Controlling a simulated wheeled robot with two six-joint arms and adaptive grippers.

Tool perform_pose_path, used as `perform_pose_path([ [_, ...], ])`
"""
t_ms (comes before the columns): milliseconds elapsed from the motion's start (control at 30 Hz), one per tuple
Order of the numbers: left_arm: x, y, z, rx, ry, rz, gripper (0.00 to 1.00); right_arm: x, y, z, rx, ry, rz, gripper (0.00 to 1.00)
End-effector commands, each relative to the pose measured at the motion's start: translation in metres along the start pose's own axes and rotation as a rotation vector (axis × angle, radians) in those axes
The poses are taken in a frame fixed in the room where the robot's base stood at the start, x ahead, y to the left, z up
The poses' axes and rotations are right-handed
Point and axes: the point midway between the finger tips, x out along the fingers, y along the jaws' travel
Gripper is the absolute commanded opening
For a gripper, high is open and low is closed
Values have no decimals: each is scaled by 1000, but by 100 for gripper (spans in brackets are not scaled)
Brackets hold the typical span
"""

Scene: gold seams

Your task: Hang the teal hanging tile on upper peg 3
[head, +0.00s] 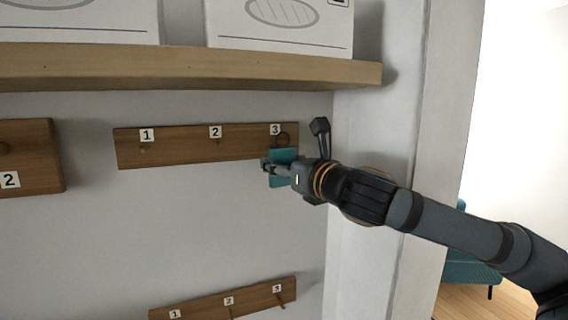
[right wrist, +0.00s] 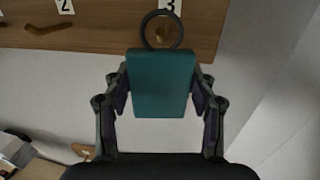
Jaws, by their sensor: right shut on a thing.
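The teal hanging tile (head: 283,156) is upright in front of the upper rail (head: 180,148), below its label 3. In the right wrist view the teal tile (right wrist: 161,84) has a dark ring (right wrist: 162,30) at its top. Upper peg 3 (right wrist: 162,34) shows within the ring's outline; I cannot tell whether the ring is around it or only in front of it. My right gripper (head: 280,168) is shut on the tile, with a finger at each side of it. My left gripper is not in view.
Upper pegs 1 (head: 142,150) and 2 (head: 217,142) look empty. A wooden shelf (head: 200,70) with white boxes (head: 280,24) juts out above. A lower numbered rail (head: 225,300) is below, another rail (head: 30,158) at left. A wall corner stands close to the right.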

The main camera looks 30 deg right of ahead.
Motion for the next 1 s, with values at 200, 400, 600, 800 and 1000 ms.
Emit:
perform_pose_path([
  [200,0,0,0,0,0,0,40,0,0,0,0,0,-1,22],
  [400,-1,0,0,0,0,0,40,1,0,0,0,0,-1,22],
  [600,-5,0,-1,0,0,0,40,4,-1,-1,-2,1,0,22],
  [800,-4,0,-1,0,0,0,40,5,-1,-1,-1,0,0,22],
  [1000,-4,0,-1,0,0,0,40,5,-1,-1,-1,0,0,22],
])
